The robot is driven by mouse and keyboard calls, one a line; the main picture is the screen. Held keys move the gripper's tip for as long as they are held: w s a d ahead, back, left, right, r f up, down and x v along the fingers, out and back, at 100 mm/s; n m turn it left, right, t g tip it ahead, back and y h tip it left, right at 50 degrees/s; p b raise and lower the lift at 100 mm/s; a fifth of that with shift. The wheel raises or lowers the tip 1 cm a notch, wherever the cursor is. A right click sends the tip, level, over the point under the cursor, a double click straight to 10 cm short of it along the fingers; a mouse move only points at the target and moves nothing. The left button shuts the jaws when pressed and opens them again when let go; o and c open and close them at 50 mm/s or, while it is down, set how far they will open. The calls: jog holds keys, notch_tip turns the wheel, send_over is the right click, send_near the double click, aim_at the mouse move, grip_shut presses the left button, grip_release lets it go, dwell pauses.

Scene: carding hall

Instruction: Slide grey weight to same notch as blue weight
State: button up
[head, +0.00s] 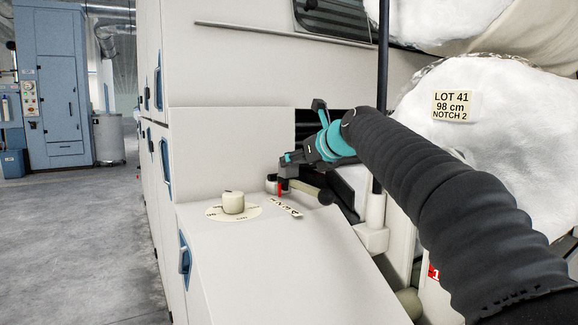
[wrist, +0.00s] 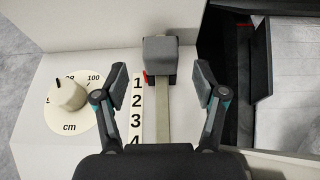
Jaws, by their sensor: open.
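The grey weight (wrist: 160,54) is a block on a pale flat bar (wrist: 163,112) in the wrist view. It sits at the far end of the bar, with a red mark (wrist: 146,77) at its left side by number 1. A number strip (wrist: 137,108) reading 1 to 4 runs along the bar's left. My gripper (wrist: 162,79) is open, its fingers apart on either side of the weight's near end, with gaps both sides. In the head view my gripper (head: 291,158) is over the bar's end, and the red mark (head: 280,188) shows below it. I see no blue weight in either view.
A cream dial (head: 233,203) marked in cm stands left of the bar. A sign (head: 453,106) reads LOT 41, 98 cm, NOTCH 2, on a white fluffy roll (head: 500,155). A red tag (head: 434,272) shows beside my arm. Open floor (head: 80,240) lies left.

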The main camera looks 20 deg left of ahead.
aim_at(289, 169)
jog(key=shift+x, duration=3.15)
